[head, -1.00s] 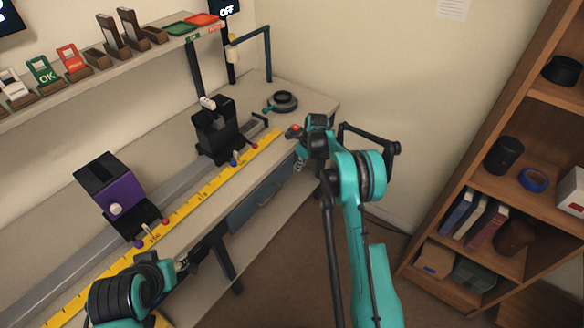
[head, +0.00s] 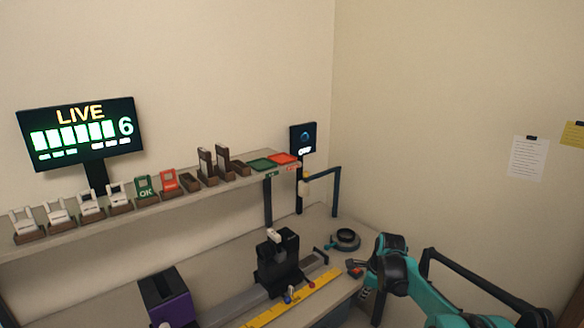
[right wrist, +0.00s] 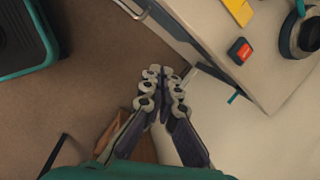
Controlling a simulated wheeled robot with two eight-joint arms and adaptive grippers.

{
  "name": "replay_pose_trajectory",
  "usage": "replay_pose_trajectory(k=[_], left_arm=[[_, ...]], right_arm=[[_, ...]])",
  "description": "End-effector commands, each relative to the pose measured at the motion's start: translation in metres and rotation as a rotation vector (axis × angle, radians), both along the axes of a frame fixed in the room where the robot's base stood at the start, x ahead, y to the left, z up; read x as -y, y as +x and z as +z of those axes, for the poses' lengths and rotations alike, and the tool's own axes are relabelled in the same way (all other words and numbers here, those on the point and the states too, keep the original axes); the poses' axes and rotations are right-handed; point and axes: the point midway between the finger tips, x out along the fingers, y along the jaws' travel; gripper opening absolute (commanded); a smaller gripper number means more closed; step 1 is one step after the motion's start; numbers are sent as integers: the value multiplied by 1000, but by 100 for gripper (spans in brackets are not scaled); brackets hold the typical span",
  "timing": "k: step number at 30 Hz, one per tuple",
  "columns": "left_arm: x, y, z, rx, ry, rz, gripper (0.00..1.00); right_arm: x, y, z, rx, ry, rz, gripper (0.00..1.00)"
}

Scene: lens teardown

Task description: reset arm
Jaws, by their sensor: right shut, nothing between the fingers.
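My right arm (head: 410,275) is teal and black and comes in at the lower right of the head view. Its gripper (head: 366,291) is small there, by the bench's right end. In the right wrist view the gripper (right wrist: 164,72) is shut and empty, its fingers together. It points down over the brown floor, beside the bench corner. My left gripper is out of view.
A red-topped block (right wrist: 240,51) sits on the bench corner near my right gripper. The bench holds a black stand (head: 279,262), a purple box (head: 168,302), a yellow ruler (head: 300,300) and a dark ring (head: 345,240). A shelf (head: 150,212) runs behind.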

Motion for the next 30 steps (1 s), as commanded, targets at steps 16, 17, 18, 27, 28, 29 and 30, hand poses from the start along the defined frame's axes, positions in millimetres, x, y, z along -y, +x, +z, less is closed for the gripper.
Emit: replay_pose_trajectory(k=[16, 17, 18, 27, 28, 29, 30], left_arm=[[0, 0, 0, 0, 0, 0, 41], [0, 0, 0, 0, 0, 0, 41], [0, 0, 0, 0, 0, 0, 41], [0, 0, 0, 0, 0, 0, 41], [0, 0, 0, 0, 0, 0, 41], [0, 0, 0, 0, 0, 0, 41], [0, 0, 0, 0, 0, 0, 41]], right_arm=[[-47, -208, 114, 257, -492, 1073, 0], [-49, -219, 115, 268, -524, 1131, 0], [-51, -235, 114, 279, -567, 1209, 0], [-59, -322, 85, 327, -853, 1676, 0], [-59, -326, 83, 328, -873, 1703, 0], [-59, -329, 81, 328, -888, 1727, 0], [-59, -333, 78, 329, -904, 1752, 0]])
